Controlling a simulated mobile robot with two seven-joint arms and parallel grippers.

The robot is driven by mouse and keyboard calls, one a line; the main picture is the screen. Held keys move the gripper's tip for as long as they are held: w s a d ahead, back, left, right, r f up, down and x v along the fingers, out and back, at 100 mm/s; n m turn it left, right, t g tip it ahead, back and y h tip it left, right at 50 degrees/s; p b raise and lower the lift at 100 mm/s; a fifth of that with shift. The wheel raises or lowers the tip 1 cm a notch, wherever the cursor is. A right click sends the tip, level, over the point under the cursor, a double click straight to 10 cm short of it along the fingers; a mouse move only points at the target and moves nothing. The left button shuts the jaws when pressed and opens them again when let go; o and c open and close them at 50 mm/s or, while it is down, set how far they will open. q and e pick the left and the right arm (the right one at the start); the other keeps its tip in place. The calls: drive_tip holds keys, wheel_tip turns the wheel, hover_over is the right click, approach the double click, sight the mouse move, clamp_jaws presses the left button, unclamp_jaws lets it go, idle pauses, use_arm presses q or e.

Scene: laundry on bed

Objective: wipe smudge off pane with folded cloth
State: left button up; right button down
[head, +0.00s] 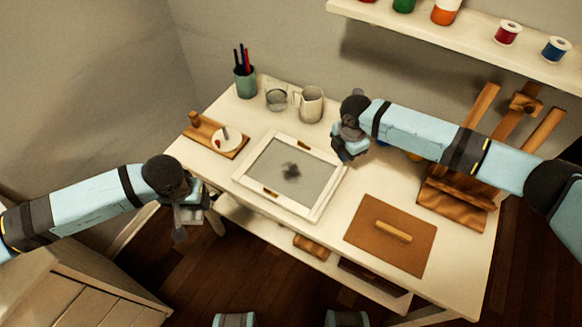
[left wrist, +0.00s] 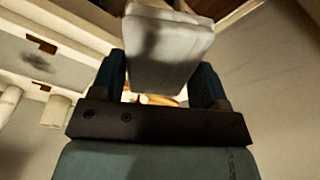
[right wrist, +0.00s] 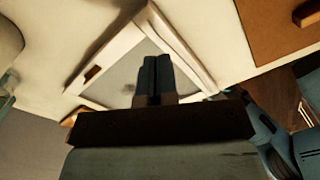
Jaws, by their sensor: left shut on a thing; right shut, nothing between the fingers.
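The pane (head: 265,165) lies in a white frame with small wooden clips on the table, a dark smudge (head: 291,171) near its middle. The smudge also shows at the left edge of the left wrist view (left wrist: 38,62). My left gripper (head: 188,218) is left of the table's front edge, apart from the pane. It is shut on the pale folded cloth (left wrist: 168,50), which sits between its fingers in the left wrist view. My right gripper (head: 350,155) is shut and empty near the pane's upper right corner; its closed fingers (right wrist: 155,75) show in the right wrist view.
A brown board with a handle (head: 391,235) lies right, before an easel (head: 458,190). A paint shelf (head: 470,40) hangs above.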

use_arm(q)
drive_tip(key=shift+r+p, duration=0.4)
drive_tip(key=shift+r, duration=0.3)
use_arm(e)
drive_tip(key=shift+r, duration=0.75)
drive_tip(key=shift+r, duration=0.3)
use_arm(q)
drive_tip(key=shift+f, duration=0.2)
use_arm(e)
wheel_tip(320, 180, up, 11)
drive_tip(key=shift+r, duration=0.15)
